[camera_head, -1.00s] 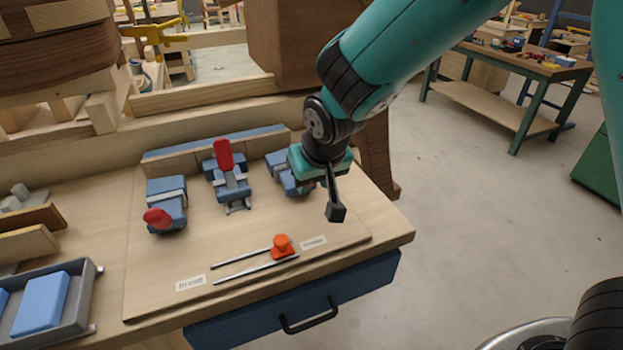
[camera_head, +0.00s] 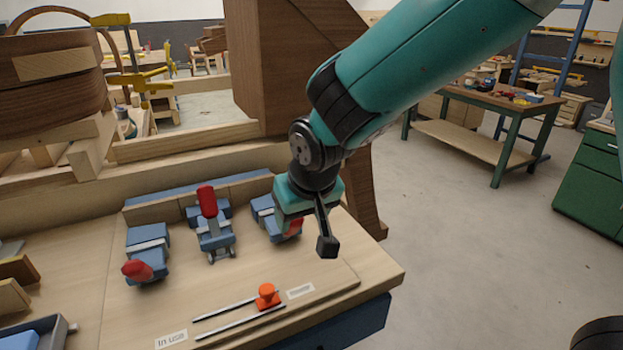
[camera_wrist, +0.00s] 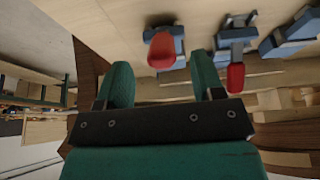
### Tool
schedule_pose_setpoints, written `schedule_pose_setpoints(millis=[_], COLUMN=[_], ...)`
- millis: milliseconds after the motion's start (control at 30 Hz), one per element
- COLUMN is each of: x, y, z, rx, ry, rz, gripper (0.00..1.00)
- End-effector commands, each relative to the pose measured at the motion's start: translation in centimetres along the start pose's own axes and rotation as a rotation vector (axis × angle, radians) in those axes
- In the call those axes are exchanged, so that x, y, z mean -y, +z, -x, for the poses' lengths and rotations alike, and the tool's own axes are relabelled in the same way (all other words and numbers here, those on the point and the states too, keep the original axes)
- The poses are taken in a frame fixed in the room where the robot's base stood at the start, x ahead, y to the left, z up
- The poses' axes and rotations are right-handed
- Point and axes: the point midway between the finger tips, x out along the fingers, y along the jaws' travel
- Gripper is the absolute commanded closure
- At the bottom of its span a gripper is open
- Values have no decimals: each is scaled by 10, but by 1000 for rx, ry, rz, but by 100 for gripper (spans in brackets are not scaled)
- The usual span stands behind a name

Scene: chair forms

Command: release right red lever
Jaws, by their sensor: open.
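The right blue clamp (camera_head: 264,212) stands at the right of the row on the board, with its red lever (camera_head: 294,227) partly hidden by my gripper. My gripper (camera_head: 296,210) is open and close over this clamp. In the wrist view, which is turned about, the right red lever (camera_wrist: 163,50) shows beyond and between the two green fingers; no contact is clear. The middle clamp's red lever (camera_head: 207,201) stands upright. The left clamp's red lever (camera_head: 137,270) lies low toward the front.
An orange knob (camera_head: 267,295) sits on two dark rails in front of the clamps, between labels. A large brown wooden block (camera_head: 285,70) stands behind the right clamp. A grey tray (camera_head: 62,331) is at lower left.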

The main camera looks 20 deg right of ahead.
Motion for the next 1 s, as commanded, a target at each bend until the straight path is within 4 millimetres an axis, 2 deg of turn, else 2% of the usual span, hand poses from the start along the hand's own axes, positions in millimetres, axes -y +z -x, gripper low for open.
schedule_pose_setpoints(millis=[100,300,500,700,1000], x=[0,0,0,0,-1], y=[-1,0,1,1,2], z=[33,83,117,131,131], rx=[-7,-4,0,4,6], ry=[-3,-3,-2,-1,-2], rz=[0,0,1,1,2], gripper=[38,38,38,38,38])
